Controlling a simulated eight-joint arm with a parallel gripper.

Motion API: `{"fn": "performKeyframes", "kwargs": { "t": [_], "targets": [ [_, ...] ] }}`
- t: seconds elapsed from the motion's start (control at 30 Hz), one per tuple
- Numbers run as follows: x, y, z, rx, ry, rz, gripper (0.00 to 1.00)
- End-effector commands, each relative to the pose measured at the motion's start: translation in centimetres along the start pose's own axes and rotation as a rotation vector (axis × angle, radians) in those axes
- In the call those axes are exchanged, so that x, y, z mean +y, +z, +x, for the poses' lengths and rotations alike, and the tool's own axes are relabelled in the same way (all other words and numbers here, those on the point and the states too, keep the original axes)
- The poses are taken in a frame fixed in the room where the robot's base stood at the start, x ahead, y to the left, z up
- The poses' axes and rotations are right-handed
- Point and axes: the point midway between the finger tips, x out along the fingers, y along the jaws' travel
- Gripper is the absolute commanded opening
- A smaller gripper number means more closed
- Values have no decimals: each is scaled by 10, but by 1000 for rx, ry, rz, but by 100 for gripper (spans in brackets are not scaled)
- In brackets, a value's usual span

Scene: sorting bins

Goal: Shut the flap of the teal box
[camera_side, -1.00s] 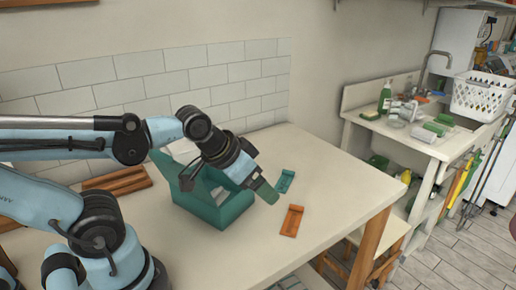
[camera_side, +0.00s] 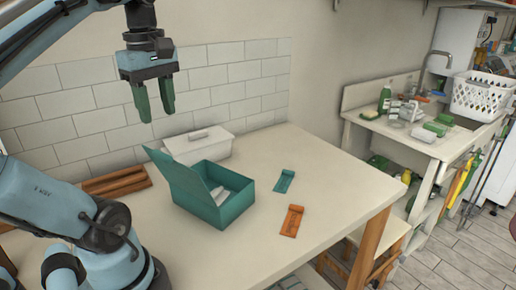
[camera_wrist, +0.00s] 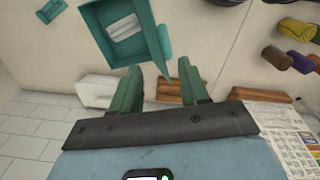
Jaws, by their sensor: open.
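The teal box (camera_side: 236,205) stands on the table with its flap (camera_side: 178,180) raised and leaning outward to the left. Pale items (camera_side: 219,195) lie inside it. The box also shows at the top of the wrist view (camera_wrist: 101,45), with its inside visible. My gripper (camera_side: 154,112) is high above the table, up and left of the box, in front of the tiled wall. Its two green fingers point down, stand apart and hold nothing. In the wrist view the fingers (camera_wrist: 158,75) are also apart, with nothing between them.
A white lidded box (camera_side: 197,147) stands behind the teal box. Brown wooden pieces (camera_side: 117,182) lie at the left. A small teal item (camera_side: 284,181) and an orange item (camera_side: 291,220) lie to the right. The table's right part is clear.

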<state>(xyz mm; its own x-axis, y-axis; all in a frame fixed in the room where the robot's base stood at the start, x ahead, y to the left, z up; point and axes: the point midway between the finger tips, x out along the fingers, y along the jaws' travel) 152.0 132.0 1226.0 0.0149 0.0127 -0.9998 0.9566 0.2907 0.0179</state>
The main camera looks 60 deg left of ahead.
Motion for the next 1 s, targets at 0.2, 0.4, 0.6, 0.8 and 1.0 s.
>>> {"fn": "performKeyframes", "kwargs": {
  "t": [0.2, 0.4, 0.6, 0.8, 1.0],
  "targets": [
    [-7, -2, -1, -8, -21, -73, 45],
    [-7, -2, 18, -8, -19, -68, 45],
    [-7, -2, 40, -7, -18, -67, 45],
    [-8, -2, 62, -7, -18, -66, 45],
    [-8, -2, 81, -7, -18, -66, 45]
  ]
}}
